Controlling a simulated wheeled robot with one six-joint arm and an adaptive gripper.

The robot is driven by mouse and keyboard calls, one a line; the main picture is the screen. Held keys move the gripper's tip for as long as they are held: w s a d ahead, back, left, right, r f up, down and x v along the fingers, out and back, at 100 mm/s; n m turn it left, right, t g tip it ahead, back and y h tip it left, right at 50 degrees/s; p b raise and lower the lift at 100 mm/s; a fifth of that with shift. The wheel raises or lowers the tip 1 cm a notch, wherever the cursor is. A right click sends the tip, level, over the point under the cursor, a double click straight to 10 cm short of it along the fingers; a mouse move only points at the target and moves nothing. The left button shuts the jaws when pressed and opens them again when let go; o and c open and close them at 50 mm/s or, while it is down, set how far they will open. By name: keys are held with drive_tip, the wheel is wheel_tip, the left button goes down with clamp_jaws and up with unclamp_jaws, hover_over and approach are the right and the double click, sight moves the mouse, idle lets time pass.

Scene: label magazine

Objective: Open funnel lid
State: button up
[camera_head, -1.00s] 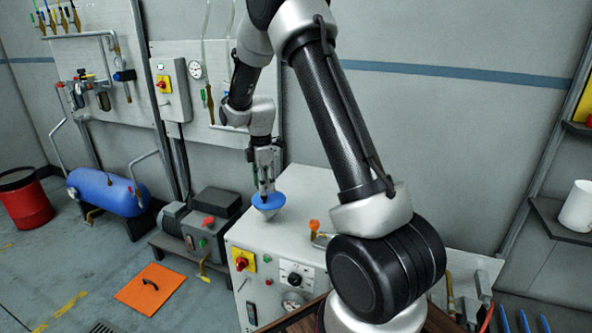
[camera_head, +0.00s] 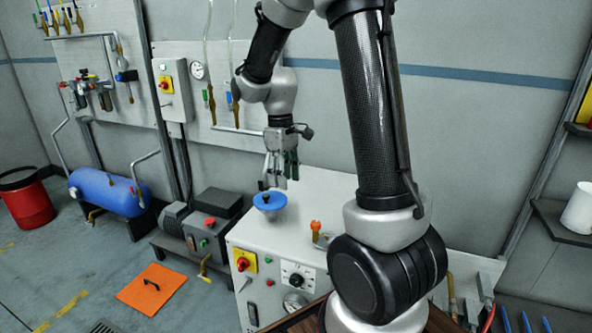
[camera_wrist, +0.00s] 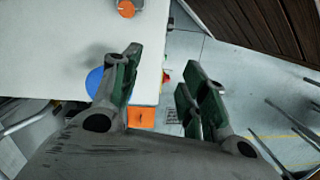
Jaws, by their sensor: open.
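The blue round funnel lid (camera_head: 269,203) with a small dark knob sits on top of the white machine cabinet (camera_head: 318,185), near its left edge. I cannot tell whether the lid is seated or loose. My gripper (camera_head: 282,180) is open and empty, a little above and to the right of the lid, apart from it. In the wrist view the two fingers of my gripper (camera_wrist: 160,75) are spread wide. There, part of the blue lid (camera_wrist: 94,80) shows beside the left finger, which hides the rest.
An orange knob (camera_head: 315,226) stands on the cabinet top, right of the lid. The wall panel with gauge and pipes (camera_head: 228,100) is behind. A blue tank (camera_head: 105,192) and an orange floor plate (camera_head: 151,290) lie left. The cabinet top right of the gripper looks clear.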

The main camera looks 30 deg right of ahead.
drive_tip(key=s+r+m, duration=0.2)
drive_tip(key=s+r, duration=0.2)
drive_tip(key=s, duration=0.1)
drive_tip(key=shift+s+m, duration=0.3)
drive_tip(key=shift+d, duration=0.1)
